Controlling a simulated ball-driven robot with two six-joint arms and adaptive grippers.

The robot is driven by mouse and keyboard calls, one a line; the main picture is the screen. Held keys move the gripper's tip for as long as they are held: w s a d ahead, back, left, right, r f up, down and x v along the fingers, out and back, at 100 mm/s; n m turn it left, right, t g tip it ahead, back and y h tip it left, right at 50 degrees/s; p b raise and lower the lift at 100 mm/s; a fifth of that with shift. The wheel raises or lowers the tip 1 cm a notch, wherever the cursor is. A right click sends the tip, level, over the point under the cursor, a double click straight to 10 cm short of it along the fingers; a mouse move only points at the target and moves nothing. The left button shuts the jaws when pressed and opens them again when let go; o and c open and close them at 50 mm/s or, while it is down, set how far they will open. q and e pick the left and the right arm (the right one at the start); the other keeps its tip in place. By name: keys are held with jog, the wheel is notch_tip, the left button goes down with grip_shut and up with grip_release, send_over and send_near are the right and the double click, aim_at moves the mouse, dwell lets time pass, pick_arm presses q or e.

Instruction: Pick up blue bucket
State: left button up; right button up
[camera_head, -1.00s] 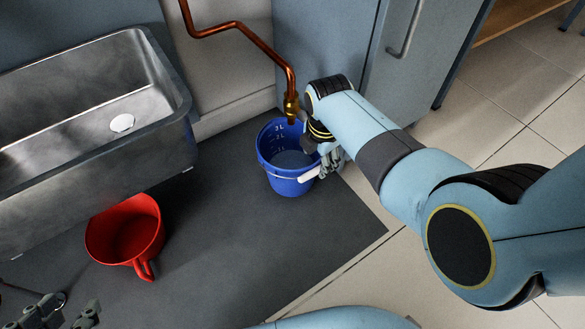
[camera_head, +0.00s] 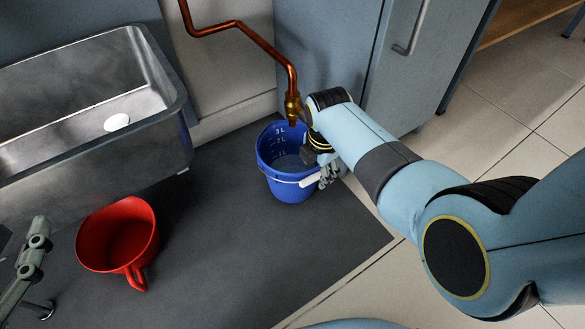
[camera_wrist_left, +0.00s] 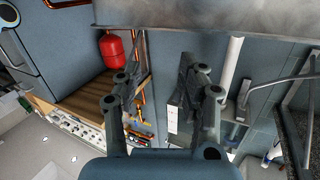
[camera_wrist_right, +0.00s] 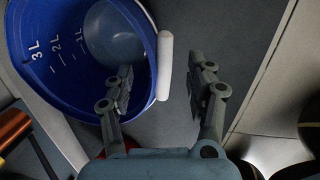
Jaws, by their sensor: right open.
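The blue bucket (camera_head: 289,185) stands on the dark mat below the copper pipe in the head view. It has litre marks inside and a white handle grip (camera_head: 311,180) at its right side. My right gripper (camera_head: 328,172) is beside the bucket's right rim, partly hidden by my own wrist. In the right wrist view the gripper (camera_wrist_right: 160,85) is open, with the white handle grip (camera_wrist_right: 165,65) between its fingertips and the bucket (camera_wrist_right: 75,50) to the left. My left gripper (camera_head: 35,250) is at the lower left of the head view; its fingers are apart and empty in the left wrist view (camera_wrist_left: 155,80).
A red pot (camera_head: 118,240) stands on the dark mat (camera_head: 230,260) left of the bucket. A steel sink (camera_head: 90,130) is at the upper left. The copper pipe (camera_head: 243,33) ends just above the bucket. A grey cabinet (camera_head: 425,60) stands behind. The mat's front part is clear.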

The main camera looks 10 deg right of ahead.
aim_at(317, 173)
jog(key=shift+f+b, duration=0.6)
jog(key=shift+f, duration=0.15)
jog(key=shift+w+f+b, duration=0.2)
jog(key=shift+f+b, duration=0.5)
jog(key=shift+f, duration=0.05)
pick_arm(q)
notch_tip(317, 173, up, 17)
jog(key=w+d+m+t+h, duration=0.2)
jog(key=t+h, duration=0.2)
jog(key=t, duration=0.3)
jog(key=shift+w+m+t, duration=0.4)
pick_arm(e)
grip_shut()
pick_arm(q)
jog(key=shift+r, duration=0.1)
pick_arm(e)
jog(key=shift+w, duration=0.1)
